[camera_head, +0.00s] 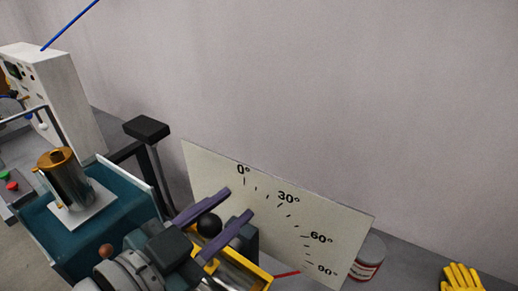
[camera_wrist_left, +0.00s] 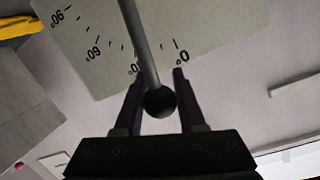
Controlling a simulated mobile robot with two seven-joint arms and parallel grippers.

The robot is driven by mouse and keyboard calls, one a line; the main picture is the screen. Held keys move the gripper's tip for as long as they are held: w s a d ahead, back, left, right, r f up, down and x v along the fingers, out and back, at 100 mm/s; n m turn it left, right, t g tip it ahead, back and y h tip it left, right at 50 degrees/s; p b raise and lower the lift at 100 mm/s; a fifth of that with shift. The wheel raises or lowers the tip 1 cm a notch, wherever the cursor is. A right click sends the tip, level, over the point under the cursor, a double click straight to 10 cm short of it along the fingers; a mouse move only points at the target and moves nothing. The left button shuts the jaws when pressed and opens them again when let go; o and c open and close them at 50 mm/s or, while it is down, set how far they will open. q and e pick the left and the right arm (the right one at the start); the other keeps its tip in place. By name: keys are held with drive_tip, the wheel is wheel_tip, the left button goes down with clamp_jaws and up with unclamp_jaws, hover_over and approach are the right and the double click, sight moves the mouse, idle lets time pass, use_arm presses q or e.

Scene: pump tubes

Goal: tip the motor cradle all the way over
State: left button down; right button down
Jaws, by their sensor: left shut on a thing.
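My left gripper (camera_head: 239,202) reaches in from the bottom of the head view, its purple fingers on either side of a black ball knob (camera_head: 208,225). It is shut on this knob. In the left wrist view the knob (camera_wrist_left: 160,102) sits between the fingers (camera_wrist_left: 157,76), at the end of a grey rod (camera_wrist_left: 141,42). The motor cradle, a yellow frame (camera_head: 262,275), shows partly behind and below the gripper; my arm hides much of it. A red pointer (camera_head: 288,273) lies low before the pale angle plate (camera_head: 270,205), left of its 90° mark. My right gripper is out of view.
A teal block (camera_head: 135,213) carries a metal cylinder with a brass top (camera_head: 65,180) at left. A black post (camera_head: 147,129) stands behind it. A white control box (camera_head: 55,95) is far left. A can (camera_head: 368,262) and yellow glove (camera_head: 462,279) lie right, by the wall.

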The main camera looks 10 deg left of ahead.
use_arm(q)
drive_tip(key=c, duration=0.8)
unclamp_jaws()
drive_tip(key=shift+s+f, duration=0.1)
drive_tip(key=shift+f, duration=0.2)
drive_tip(key=o, duration=0.3)
drive_tip(key=shift+r, duration=0.2)
drive_tip(key=v, duration=0.9)
drive_tip(key=shift+s+a+r, duration=0.1)
drive_tip(key=shift+s+a, duration=0.05)
drive_tip(key=shift+s, duration=0.2)
